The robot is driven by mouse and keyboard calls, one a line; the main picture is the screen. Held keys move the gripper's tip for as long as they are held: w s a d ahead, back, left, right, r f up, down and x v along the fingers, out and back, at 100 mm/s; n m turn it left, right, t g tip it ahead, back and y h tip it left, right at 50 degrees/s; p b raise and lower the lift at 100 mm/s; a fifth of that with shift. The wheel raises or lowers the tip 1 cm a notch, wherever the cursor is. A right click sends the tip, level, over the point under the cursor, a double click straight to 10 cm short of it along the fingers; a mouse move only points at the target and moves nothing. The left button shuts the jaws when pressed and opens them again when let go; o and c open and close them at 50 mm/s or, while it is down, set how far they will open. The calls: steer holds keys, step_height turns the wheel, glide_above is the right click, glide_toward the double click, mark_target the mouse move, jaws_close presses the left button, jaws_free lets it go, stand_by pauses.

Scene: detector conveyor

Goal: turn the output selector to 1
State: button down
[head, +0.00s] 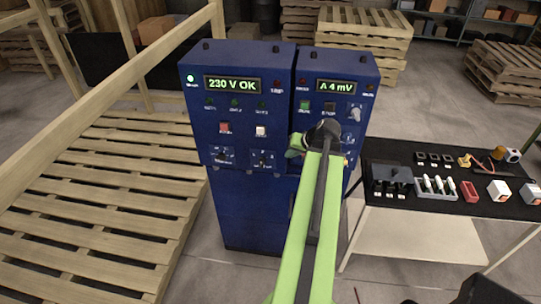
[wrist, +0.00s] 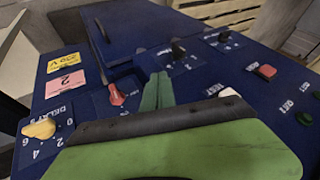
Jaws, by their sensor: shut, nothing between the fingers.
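My gripper (head: 296,147) is shut and empty at the front of the two blue cabinets, near the seam between them; its green fingers (wrist: 158,88) point at the panel in the wrist view. That view is upside down. It shows a red pointer knob (wrist: 116,95) left of the fingertips and a black knob (wrist: 178,49) beyond them, with numerals beside it. A second black knob (wrist: 223,37) is further right. The black knobs also show on the left cabinet in the head view (head: 263,158). I cannot read which knob is labelled output. Contact is not visible.
A yellow delay knob (wrist: 40,128) sits at the left in the wrist view. A red button (wrist: 265,71) and a white button (head: 261,131) are on the left cabinet. A black-topped table (head: 440,210) with parts stands right; a wooden pallet (head: 110,190) lies left.

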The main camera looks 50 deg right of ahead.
steer(key=b, duration=0.9)
glide_toward(264, 163)
steer(key=d+f, duration=0.2)
steer(key=f, duration=0.1)
steer(key=d+f, duration=0.1)
steer(key=f, duration=0.1)
steer(key=shift+s, duration=0.15)
steer(key=shift+w+a+r+p, duration=0.3)
steer(key=shift+w+a, duration=0.1)
steer(key=shift+w, duration=0.15)
steer(key=shift+w+a+r+p, duration=0.2)
steer(key=shift+w+a+p, duration=0.05)
steer(key=shift+w+a, duration=0.5)
steer(key=shift+w, duration=0.25)
